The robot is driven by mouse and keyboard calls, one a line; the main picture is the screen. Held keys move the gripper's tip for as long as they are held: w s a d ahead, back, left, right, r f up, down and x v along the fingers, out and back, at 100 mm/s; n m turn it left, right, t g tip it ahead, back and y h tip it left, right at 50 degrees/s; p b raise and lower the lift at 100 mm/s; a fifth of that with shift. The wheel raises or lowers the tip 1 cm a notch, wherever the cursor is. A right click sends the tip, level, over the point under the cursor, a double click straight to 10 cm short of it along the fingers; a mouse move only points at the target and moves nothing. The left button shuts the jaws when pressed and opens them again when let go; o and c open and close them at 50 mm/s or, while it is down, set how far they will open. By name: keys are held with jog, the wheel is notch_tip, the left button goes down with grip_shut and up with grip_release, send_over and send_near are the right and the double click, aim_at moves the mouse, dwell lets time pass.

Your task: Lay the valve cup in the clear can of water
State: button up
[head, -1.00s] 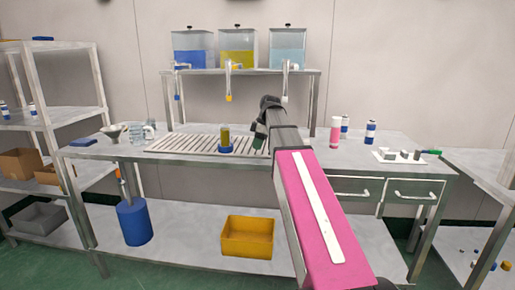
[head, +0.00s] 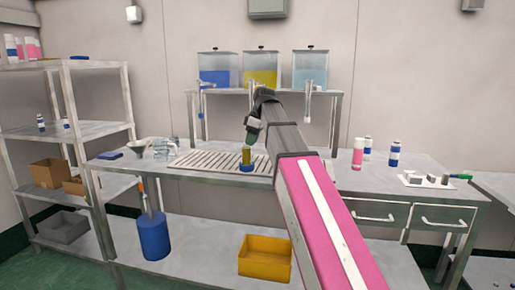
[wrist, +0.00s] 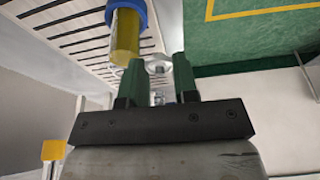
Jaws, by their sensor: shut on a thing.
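My gripper (head: 252,133) is over the bench, just above and slightly right of a clear can with yellow liquid (head: 246,155) in the head view. The can stands upright in a blue holder (head: 247,168). In the wrist view, the green fingers of my gripper (wrist: 158,62) are shut on a small silvery round piece, the valve cup (wrist: 157,67), partly hidden between them. The can (wrist: 125,38) is beside the left finger there, with its blue holder (wrist: 138,8) at the top edge. The cup appears outside the can. No can of plainly clear water can be made out.
The can stands on a slatted grate (head: 205,161). Clear vessels (head: 162,149) and a funnel are to the left. Dispenser tanks with hanging nozzles (head: 308,88) are behind. A pink can (head: 358,153) and blue-white cans (head: 395,153) stand to the right.

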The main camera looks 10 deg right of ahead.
jog(key=w+r+m, duration=0.1)
jog(key=w, duration=0.1)
jog(key=w+a+r+m, duration=0.1)
jog(key=w+r+m, duration=0.1)
jog(key=w+r+m+t, duration=0.1)
jog(key=w+r, duration=0.1)
jog(key=shift+w+a+r+h, duration=0.15)
jog(key=shift+a+r+h, duration=0.1)
jog(key=shift+a+h, duration=0.1)
jog(key=shift+f, duration=2.85)
jog(key=o, duration=1.5)
jog(key=shift+r, duration=0.1)
jog(key=shift+r, duration=3.45)
